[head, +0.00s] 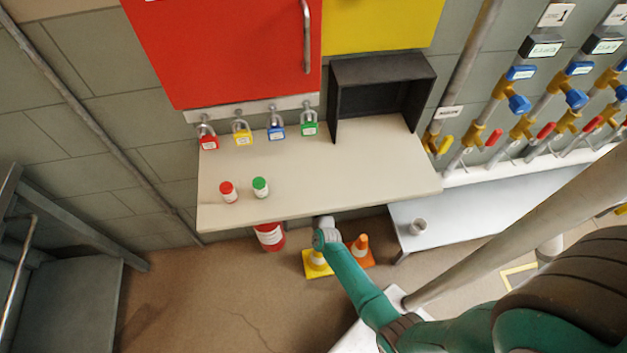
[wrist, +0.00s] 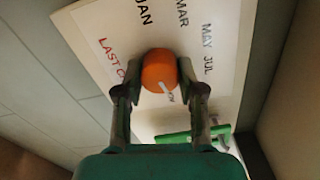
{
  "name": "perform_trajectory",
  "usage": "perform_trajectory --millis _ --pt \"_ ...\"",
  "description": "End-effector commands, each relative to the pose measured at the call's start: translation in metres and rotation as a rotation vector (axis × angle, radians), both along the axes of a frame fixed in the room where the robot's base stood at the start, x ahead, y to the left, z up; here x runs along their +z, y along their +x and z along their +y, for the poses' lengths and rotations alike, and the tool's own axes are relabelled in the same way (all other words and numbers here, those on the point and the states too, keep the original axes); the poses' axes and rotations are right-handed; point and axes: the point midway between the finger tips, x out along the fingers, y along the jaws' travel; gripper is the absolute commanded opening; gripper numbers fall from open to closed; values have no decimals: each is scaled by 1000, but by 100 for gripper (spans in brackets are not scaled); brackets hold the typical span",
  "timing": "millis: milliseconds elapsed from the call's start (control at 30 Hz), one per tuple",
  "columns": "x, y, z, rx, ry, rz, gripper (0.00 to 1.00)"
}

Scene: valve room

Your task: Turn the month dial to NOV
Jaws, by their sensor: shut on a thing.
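The month dial's orange knob (wrist: 158,70) is on a white panel (wrist: 225,70) in the wrist view. A white mark on the knob slants toward the lower right. Black labels JAN, MAR, MAY and JUL show around the upper side, and red text starting "LAST" is at left; NOV cannot be read for certain. My gripper (wrist: 160,78) is shut on the knob, one finger on each side. The fingers hide part of the panel. In the head view my arm reaches to the worktop's front edge, and the fingers and dial are out of sight there.
A green object (wrist: 190,136) lies beside the right finger. The worktop (head: 330,185) bears small red (head: 228,192) and green (head: 260,188) containers and a black open box (head: 375,97). Several padlocks (head: 277,128) hang behind. A red cylinder (head: 270,236) and cones (head: 361,247) stand below.

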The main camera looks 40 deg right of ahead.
Motion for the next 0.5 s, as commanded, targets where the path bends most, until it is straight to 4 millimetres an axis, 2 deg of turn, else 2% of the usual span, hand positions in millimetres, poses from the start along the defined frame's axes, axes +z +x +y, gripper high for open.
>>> perform_trajectory --millis 200,500 --pt "-1 -1 0 -1 118 -77 4" --pt "-1 -1 0 -2 203 -134 4"
